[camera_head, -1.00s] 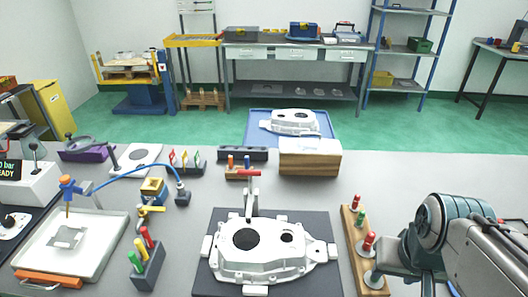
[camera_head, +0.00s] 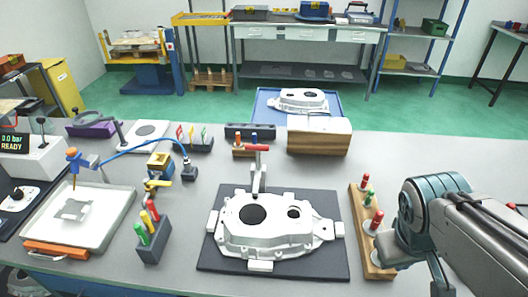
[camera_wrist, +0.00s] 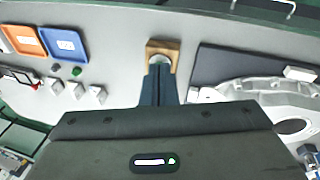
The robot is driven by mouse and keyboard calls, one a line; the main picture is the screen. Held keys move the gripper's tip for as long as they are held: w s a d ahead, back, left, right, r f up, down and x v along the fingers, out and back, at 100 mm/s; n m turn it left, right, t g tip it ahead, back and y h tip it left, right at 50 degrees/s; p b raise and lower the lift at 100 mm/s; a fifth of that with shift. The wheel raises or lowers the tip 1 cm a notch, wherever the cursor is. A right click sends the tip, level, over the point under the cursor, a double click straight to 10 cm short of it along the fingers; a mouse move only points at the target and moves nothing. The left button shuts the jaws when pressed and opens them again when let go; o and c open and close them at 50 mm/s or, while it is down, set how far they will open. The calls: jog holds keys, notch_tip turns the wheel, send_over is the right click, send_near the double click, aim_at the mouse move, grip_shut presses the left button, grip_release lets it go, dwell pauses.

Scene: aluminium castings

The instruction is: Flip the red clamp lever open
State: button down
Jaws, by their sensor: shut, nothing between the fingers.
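The clamp's red lever handle (camera_head: 256,148) lies level on top of an upright pale metal clamp arm (camera_head: 259,178), at the back edge of the casting in the head view. The white aluminium casting (camera_head: 275,235), with a large and a small round hole, lies on a dark plate (camera_head: 215,263); part of it shows at the right of the wrist view (camera_wrist: 240,93). My gripper (camera_wrist: 159,70) is shut and empty in the wrist view, its fingertips over the end of a wooden rack. It is well to the right of the lever, which the wrist view does not show.
The wooden rack (camera_head: 359,210) with red and green handles stands right of the plate. A grey holder (camera_head: 153,245) with coloured handles stands at left. A wooden block (camera_head: 318,140) stands behind the casting. Orange (camera_wrist: 25,40) and blue (camera_wrist: 63,42) trays show in the wrist view.

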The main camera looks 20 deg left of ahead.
aim_at(257, 150)
jog(key=w+a+f+n+t+h+b, duration=0.45)
jog(key=w+a+n+t+b, duration=0.55)
jog(key=n, duration=0.9)
jog(key=s+a+n+t+y+b, duration=0.1)
jog(key=a+n+t+y+b, duration=0.1)
jog(key=a+n, duration=0.3)
jog(key=s+a+r+n+t+y+b, duration=0.1)
jog(key=a+n+t+y+b, duration=0.1)
jog(key=a, duration=0.6)
jog(key=s+a+n+t+y+b, duration=0.1)
jog(key=a+n+t+y+b, duration=0.2)
jog(key=a+n+y, duration=0.2)
jog(key=shift+s+a+r+n+t+y, duration=0.1)
jog(key=shift+s+a+n+t+y, duration=0.1)
jog(key=shift+a+n, duration=0.45)
jog(key=shift+s+a+r+n+t+y, duration=0.1)
jog(key=shift+a+n+y, duration=0.05)
jog(key=shift+a+n, duration=0.5)
jog(key=shift+s+a+r+n+y, duration=0.1)
jog(key=shift+s+a+n+y, duration=0.15)
jog(key=shift+a, duration=0.2)
jog(key=shift+w, duration=0.1)
jog(key=x, duration=1.4)
jog(key=shift+r, duration=0.1)
